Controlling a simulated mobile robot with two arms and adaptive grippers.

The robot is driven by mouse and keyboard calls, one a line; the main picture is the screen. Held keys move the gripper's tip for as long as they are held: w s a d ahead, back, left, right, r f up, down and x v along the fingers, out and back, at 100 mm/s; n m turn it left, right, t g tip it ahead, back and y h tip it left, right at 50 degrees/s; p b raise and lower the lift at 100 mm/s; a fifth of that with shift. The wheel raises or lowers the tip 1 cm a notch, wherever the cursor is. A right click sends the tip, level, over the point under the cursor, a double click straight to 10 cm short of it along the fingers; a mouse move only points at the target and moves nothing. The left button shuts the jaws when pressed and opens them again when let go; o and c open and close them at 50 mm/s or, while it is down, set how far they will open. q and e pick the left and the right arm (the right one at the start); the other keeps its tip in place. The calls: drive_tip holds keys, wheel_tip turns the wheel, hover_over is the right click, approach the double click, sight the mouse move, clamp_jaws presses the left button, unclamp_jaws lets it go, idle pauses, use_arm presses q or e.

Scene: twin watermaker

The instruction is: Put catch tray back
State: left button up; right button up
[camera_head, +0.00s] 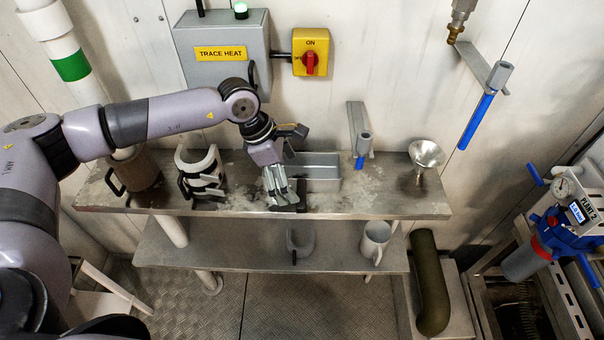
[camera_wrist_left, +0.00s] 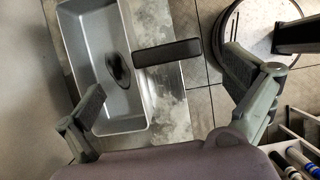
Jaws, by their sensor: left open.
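The catch tray (camera_head: 322,185) is a grey metal rectangular pan on the steel upper shelf, right of my left gripper. In the left wrist view the tray (camera_wrist_left: 135,115) shows its open inside with a dark patch on its floor, and a black bar handle (camera_wrist_left: 168,52) sticks out from one long side. My left gripper (camera_head: 281,192) points down over the shelf at the handle's end. In the left wrist view its fingers (camera_wrist_left: 172,108) are spread wide, with the handle between and beyond them, not gripped. My right gripper does not show.
A blue-handled valve (camera_head: 362,150) stands behind. The lower shelf holds a white mug (camera_head: 375,240) and a grey scoop-like item (camera_head: 300,242).

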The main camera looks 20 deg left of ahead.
sight(301, 192)
use_arm(q)
drive_tip(key=shift+d+f, duration=0.25)
drive_tip(key=shift+f, duration=0.3)
drive_tip(key=shift+d+f+p, duration=0.2)
drive_tip(key=shift+f+p, duration=0.05)
drive_tip(key=shift+p, duration=0.25)
drive_tip(key=x, duration=0.1)
drive_tip(key=p+x, duration=0.1)
drive_tip(key=x, duration=0.1)
drive_tip(key=shift+s+d+f+p, duration=0.25)
drive_tip(key=shift+d+p, duration=0.05)
drive_tip(key=shift+p, duration=0.1)
drive_tip(key=shift+w+d+f, duration=0.1)
drive_tip(key=shift+f, duration=0.3)
drive_tip(key=c, duration=2)
